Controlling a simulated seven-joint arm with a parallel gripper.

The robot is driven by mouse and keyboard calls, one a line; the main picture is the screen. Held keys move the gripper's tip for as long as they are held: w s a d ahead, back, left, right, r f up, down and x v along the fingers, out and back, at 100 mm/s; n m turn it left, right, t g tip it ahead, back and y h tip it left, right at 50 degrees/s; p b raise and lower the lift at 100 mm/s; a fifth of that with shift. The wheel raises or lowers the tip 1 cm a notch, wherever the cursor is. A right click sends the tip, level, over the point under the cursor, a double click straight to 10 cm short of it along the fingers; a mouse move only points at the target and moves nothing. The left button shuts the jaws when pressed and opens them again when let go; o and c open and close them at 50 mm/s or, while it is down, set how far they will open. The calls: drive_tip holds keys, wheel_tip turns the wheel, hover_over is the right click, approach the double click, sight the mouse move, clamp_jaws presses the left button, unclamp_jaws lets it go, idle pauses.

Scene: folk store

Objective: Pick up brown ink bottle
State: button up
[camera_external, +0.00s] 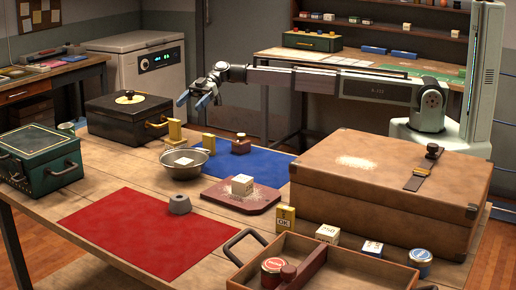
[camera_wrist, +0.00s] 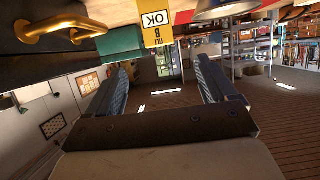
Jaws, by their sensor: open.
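I cannot make out the bottle in the wrist view. My gripper (camera_external: 195,94) is up in the air, above and left of the bottle, between it and the black box. Its blue fingers are apart and empty. The wrist view also shows my gripper (camera_wrist: 163,65) with nothing between its fingers.
A black box (camera_external: 128,122) and a green box (camera_external: 38,165) stand left. A large brown case (camera_external: 390,190) stands right. A red board (camera_external: 240,198) bears a white cube. A red mat (camera_external: 150,232) and an open wooden tray (camera_external: 340,268) lie in front.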

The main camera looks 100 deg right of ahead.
drive_tip(key=m+t+h, duration=0.2)
approach(238, 144)
drive_tip(key=x, duration=0.6)
drive_tip(key=d+f+x, duration=0.1)
drive_tip(key=x, duration=0.2)
drive_tip(key=shift+w+f, duration=0.1)
drive_tip(key=shift+w, duration=0.25)
drive_tip(key=c, duration=1.1)
